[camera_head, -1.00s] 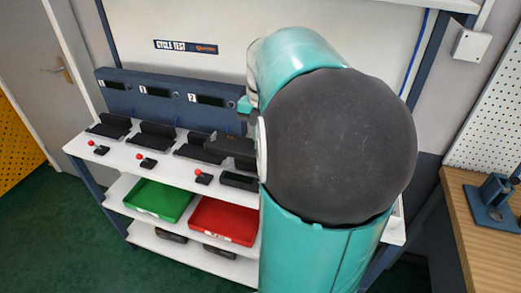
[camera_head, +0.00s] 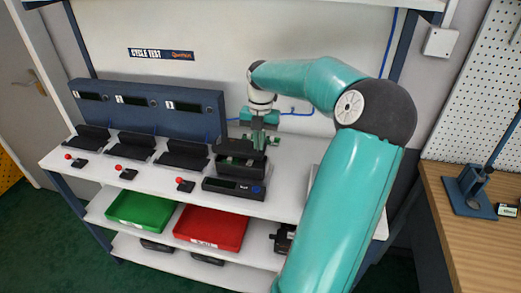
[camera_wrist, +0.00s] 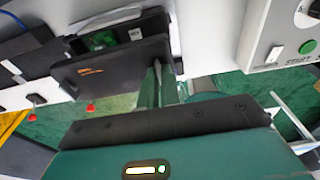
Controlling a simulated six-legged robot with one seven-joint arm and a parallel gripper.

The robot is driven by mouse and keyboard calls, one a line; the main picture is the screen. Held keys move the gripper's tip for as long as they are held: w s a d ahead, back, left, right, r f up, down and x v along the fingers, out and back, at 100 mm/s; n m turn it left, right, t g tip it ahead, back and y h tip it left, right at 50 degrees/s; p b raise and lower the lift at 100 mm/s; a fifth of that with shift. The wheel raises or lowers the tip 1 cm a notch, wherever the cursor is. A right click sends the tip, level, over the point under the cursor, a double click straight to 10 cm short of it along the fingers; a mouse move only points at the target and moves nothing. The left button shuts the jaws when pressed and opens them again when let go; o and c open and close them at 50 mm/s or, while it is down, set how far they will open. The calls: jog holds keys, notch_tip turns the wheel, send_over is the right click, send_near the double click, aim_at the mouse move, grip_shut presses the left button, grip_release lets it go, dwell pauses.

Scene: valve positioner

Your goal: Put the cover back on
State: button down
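A black housing (camera_head: 238,164) with an open top and green inside stands on the upper shelf in the head view. My gripper (camera_head: 257,146) points down just above it, at its right side. In the wrist view, a black panel with an orange mark (camera_wrist: 110,66) lies in front of an opening with a green board (camera_wrist: 103,40). I cannot tell whether this panel is the loose cover or the housing's wall. My two green fingers (camera_wrist: 158,82) are close together and overlap the panel's right part. Whether they grip it is unclear.
A dark instrument with a blue button (camera_head: 234,188) lies in front of the housing. Black stands and red-knobbed levers (camera_head: 186,184) line the shelf to the left. A green tray (camera_head: 140,208) and a red tray (camera_head: 212,228) are below. A control box (camera_wrist: 285,40) shows right in the wrist view.

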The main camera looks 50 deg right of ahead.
jog(key=shift+w+d+f, duration=0.15)
jog(key=shift+d+f, duration=0.25)
jog(key=shift+f, duration=0.15)
jog(key=shift+w+d+f, duration=0.1)
jog(key=shift+d+f, duration=0.1)
jog(key=shift+f, duration=1.5)
jog(key=shift+f, duration=0.2)
jog(key=c, duration=1.6)
grip_release()
